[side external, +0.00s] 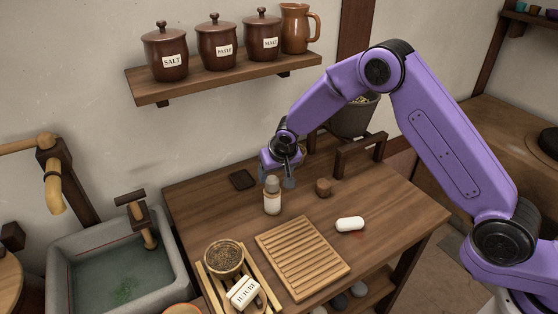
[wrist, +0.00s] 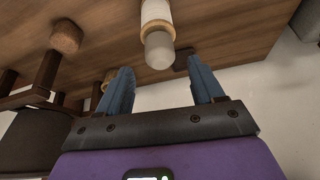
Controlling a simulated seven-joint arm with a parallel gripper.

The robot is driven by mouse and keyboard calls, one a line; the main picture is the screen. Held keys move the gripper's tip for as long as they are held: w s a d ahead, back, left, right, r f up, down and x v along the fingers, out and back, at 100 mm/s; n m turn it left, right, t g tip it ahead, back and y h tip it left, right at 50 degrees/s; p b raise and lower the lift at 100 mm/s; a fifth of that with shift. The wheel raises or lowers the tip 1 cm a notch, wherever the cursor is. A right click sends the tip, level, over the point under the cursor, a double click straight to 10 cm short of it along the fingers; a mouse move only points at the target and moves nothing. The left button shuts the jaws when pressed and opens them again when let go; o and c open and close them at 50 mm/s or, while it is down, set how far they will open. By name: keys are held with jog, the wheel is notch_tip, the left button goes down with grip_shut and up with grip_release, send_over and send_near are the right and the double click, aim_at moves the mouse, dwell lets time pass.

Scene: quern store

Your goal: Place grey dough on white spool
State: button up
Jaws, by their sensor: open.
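The white spool (side external: 272,204) stands upright on the wooden table, with a tan rim at its top. The grey dough (side external: 272,183), a short rounded cylinder, sits upright on top of it. In the wrist view, the grey dough (wrist: 159,50) shows on the tan rim of the white spool (wrist: 155,10). My gripper (side external: 278,181) is open and empty, just behind the spool at about dough height in the side view. In the wrist view, my gripper (wrist: 160,70) has its blue fingers apart, with the dough's end just beyond the gap between them; no contact shows.
A white capsule-shaped piece (side external: 350,224) and a brown lump (side external: 323,187) lie to the right. A ribbed board (side external: 302,257) is in front, beside a slatted tray (side external: 206,285) with a bowl (side external: 224,257). A dark slab (side external: 242,179) lies behind left. A wooden frame (side external: 360,155) stands back right.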

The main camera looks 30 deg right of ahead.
jog(key=v, duration=0.7)
jog(key=shift+s+r, duration=0.1)
jog(key=s+d+r+n+g+y, duration=0.1)
jog(key=s+r+n, duration=0.2)
jog(key=s, duration=0.4)
jog(key=s+r+n+g, duration=0.1)
jog(key=s+r+n, duration=0.25)
jog(key=s, duration=0.45)
jog(key=s+d+r+n+g, duration=0.1)
jog(key=s+d+n, duration=0.2)
jog(key=s, duration=0.9)
jog(key=s+d+r+n+g, duration=0.1)
jog(key=s+d+n, duration=0.3)
jog(key=s+d, duration=0.6)
jog(key=s, duration=0.3)
jog(key=shift+d+r+g, duration=0.15)
jog(key=shift+d+g, duration=0.05)
jog(key=shift+g, duration=0.1)
jog(key=shift+w+n, duration=0.1)
jog(key=shift+n, duration=0.15)
